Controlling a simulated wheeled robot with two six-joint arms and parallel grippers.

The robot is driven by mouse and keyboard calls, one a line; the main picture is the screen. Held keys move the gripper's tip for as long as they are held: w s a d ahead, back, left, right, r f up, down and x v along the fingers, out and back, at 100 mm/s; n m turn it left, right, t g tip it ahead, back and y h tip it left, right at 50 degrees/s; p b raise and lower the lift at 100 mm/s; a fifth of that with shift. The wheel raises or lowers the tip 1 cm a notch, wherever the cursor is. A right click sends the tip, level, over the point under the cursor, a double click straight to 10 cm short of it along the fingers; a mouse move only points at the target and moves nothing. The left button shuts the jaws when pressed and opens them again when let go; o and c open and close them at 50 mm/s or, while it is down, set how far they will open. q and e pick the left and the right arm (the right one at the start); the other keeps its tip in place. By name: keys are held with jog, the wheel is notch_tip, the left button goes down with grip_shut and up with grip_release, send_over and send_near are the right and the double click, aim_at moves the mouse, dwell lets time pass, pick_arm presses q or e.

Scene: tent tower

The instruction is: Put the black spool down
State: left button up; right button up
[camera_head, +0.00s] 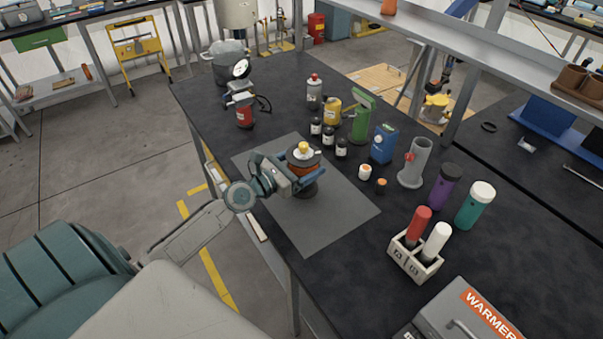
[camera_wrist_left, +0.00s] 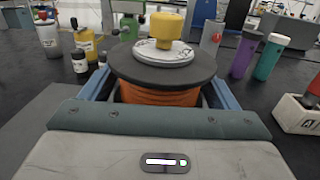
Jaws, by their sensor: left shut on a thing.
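The black spool (camera_head: 304,158) has black flanges and an orange winding; it is over the grey mat (camera_head: 352,212) on the dark table. A white disc with a yellow knob (camera_head: 303,147) sits on its top. My left gripper (camera_head: 306,173) is shut around the orange winding, one blue finger on each side. In the left wrist view the spool (camera_wrist_left: 160,72) stands upright between the fingers, its lower part hidden by the gripper body. I cannot tell whether its base touches the mat. My right gripper is out of view.
Small black jars (camera_head: 341,148), a green stand (camera_head: 361,115) and a blue box (camera_head: 383,143) stand behind and right of the mat. A red gauge device (camera_head: 243,110) is back left. A white holder (camera_head: 413,258) with two tubes is front right. The mat's front is clear.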

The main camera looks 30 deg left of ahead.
pick_arm(q)
jog(key=f, duration=0.1)
jog(key=b, duration=0.1)
jog(key=a+f+b, duration=0.1)
jog(key=shift+w+f, duration=0.35)
jog(key=shift+f+b, duration=0.35)
jog(key=shift+b, duration=0.05)
jog(key=shift+f, duration=0.15)
jog(key=o, duration=1.8)
jog(key=shift+o, duration=0.2)
jog(key=shift+s, duration=0.1)
